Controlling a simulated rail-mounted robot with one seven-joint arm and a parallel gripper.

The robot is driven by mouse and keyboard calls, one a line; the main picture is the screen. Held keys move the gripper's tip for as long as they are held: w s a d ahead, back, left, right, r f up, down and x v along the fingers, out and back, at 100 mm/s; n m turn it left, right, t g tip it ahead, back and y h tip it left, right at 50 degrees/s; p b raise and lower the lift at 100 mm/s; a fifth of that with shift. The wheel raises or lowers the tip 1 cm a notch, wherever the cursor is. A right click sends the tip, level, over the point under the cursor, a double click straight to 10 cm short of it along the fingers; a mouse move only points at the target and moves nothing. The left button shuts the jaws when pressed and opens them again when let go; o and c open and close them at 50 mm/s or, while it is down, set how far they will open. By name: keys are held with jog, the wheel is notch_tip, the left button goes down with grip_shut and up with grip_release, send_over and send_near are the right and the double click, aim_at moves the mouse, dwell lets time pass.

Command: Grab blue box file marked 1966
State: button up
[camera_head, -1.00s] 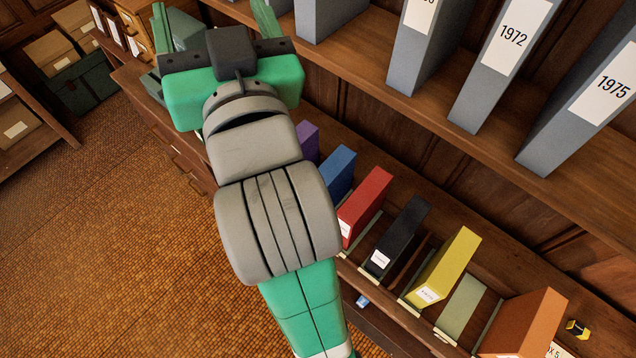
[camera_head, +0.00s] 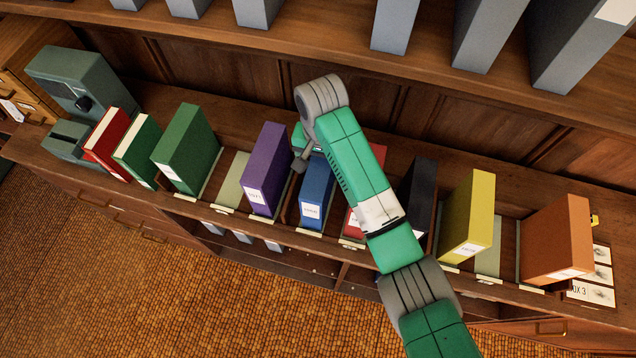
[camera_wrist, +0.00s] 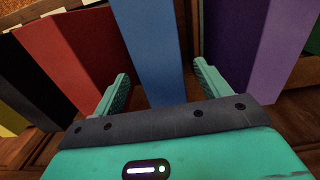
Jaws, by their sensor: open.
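The blue box file (camera_head: 315,190) stands upright on the lower shelf between the purple and red files. The print on its white label is too small to read. In the wrist view the blue file (camera_wrist: 155,45) rises between my two green fingers. My gripper (camera_wrist: 161,72) is open, with one finger on each side of the file. I cannot tell whether the fingers touch it. In the head view my arm hides part of the file and most of the gripper.
The purple file (camera_head: 265,168) stands close on the left and the red file (camera_head: 352,222) close on the right, partly behind my arm. Black (camera_head: 424,195), yellow (camera_head: 470,215) and orange (camera_head: 560,240) files stand further right. An upper shelf (camera_head: 330,42) with grey files overhangs behind.

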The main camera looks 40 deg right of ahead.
notch_tip(320, 180, down, 5)
jog(key=shift+s+a+f, duration=0.1)
grip_shut()
dwell(0.4)
